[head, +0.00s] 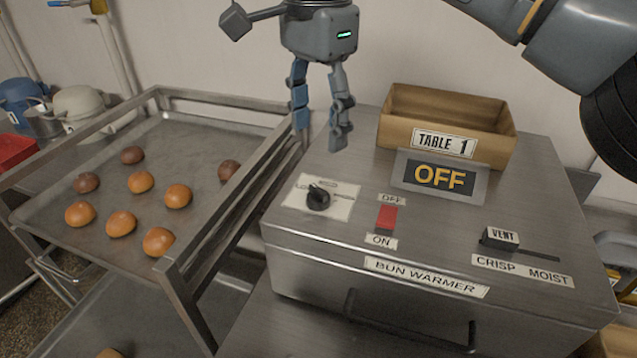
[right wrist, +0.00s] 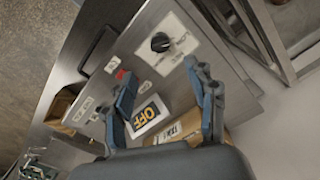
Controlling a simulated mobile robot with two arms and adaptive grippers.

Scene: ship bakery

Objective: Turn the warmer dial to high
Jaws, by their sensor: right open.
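The bun warmer (head: 330,262) is a steel box with a flat top. Its black dial (head: 318,198) sits on a white label plate at the top's left side; the label's words are too small to read surely. The dial also shows in the right wrist view (right wrist: 160,42), beyond the fingertips. My right gripper (head: 320,140) is open and empty above the back left of the warmer, behind the dial and apart from it. Its fingers show in the right wrist view (right wrist: 162,98). My left gripper is not in view.
A red switch (head: 387,217) lies between OFF and ON labels. An OFF sign (head: 440,177) and a cardboard TABLE 1 box (head: 396,132) stand behind it. A vent slider (head: 500,238) is at right. A rack tray (head: 60,208) with several buns stands close at left.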

